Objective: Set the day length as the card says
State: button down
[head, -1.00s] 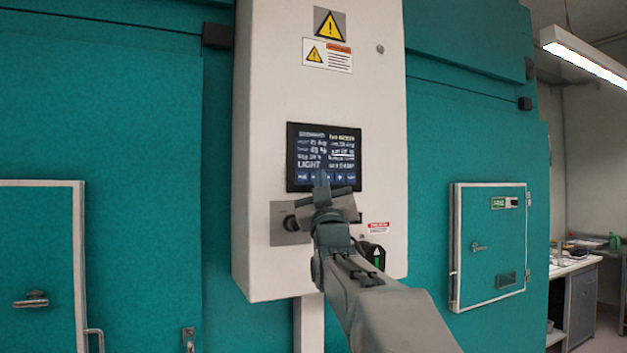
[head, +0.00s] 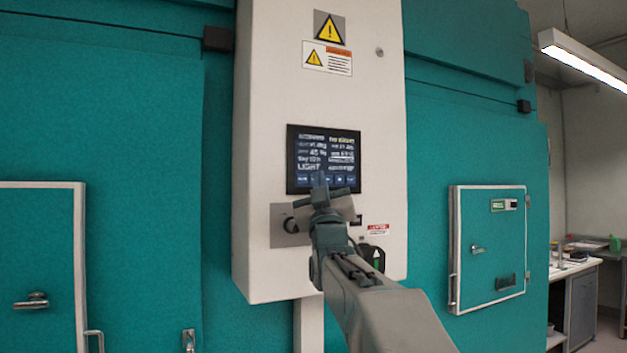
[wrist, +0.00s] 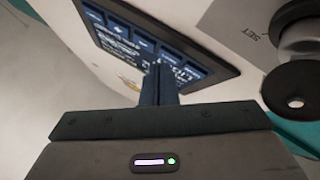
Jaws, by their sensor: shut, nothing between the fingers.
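The control screen (head: 324,145) is a dark panel on the white cabinet. It shows small white text, with the word LIGHT larger at lower left; the values are too blurred to read surely. A row of blue buttons runs along its bottom edge, and they also show in the wrist view (wrist: 143,42). My gripper (head: 320,178) is shut and empty, its fingertips in front of this button row. In the wrist view my closed fingers (wrist: 159,72) overlap the button row; I cannot tell whether they touch it. I cannot make out the card.
A metal plate (head: 280,234) with a round knob sits below the screen, partly behind my gripper. The wrist view shows a keyed switch (wrist: 296,88) marked SET close on the right. Warning labels (head: 328,57) are above. Teal chamber doors (head: 488,240) flank the cabinet.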

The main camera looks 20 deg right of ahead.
jog(key=shift+w+d+f, duration=0.1)
jog(key=shift+w+f, duration=0.2)
dwell(0.4)
jog(key=shift+f+b, duration=0.2)
jog(key=shift+b, duration=0.1)
jog(key=shift+s+d+f+b, duration=0.1)
jog(key=shift+s+f+b, duration=0.05)
jog(key=shift+s+b, duration=0.4)
jog(key=s+b, duration=0.2)
jog(key=s, duration=0.1)
jog(key=s+b, duration=0.2)
jog(key=shift+d+r, duration=0.1)
jog(key=shift+r, duration=0.15)
